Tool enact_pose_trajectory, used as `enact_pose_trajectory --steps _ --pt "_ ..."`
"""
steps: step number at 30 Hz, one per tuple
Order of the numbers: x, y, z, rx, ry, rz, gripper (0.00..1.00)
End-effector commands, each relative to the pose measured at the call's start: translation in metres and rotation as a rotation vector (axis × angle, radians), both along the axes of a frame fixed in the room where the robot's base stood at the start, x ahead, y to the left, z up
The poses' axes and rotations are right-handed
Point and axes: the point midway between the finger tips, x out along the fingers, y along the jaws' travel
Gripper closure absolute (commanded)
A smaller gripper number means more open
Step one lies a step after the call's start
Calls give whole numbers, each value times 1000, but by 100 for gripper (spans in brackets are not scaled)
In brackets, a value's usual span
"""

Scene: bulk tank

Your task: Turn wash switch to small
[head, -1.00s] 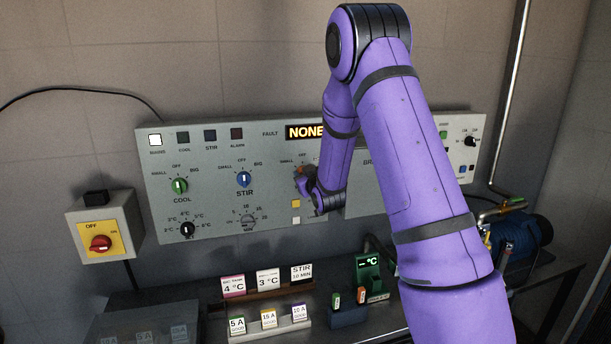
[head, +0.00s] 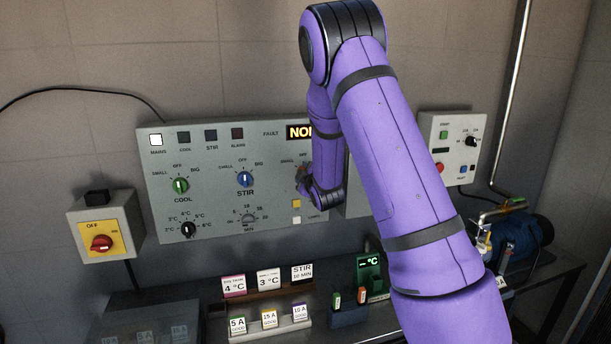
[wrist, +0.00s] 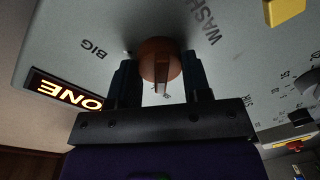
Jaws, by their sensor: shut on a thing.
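The wash switch (wrist: 158,56) is a round orange-brown knob with a raised bar, on the grey control panel (head: 210,215). My gripper (wrist: 160,82) is shut on the wash switch, one dark finger on each side of it. In the wrist view the printing is upside down, with "BIG" left of the knob and "WASH" above right. The "SMALL" mark is not visible in that view, and I cannot tell which mark the knob points to. In the head view my arm hides most of the knob, and the gripper (head: 303,182) shows only partly.
The stir knob (head: 244,179) and cool knob (head: 180,186) are left of my gripper. A yellow button (head: 296,203) is just below it. The fault display (head: 299,132) is partly covered by my arm. Card holders (head: 270,330) stand on the bench below.

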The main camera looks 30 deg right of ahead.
Motion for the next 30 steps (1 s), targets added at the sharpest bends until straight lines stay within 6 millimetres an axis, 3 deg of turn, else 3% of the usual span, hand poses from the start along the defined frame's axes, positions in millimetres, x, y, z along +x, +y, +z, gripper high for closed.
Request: enact_pose_trajectory --steps 19,20,22,30 --pt "0 0 -1 -47 16 1 79" --pt "0 0 -1 -47 16 1 49" --pt "0 0 -1 -46 15 1 33" --pt "0 0 0 -45 14 0 30"
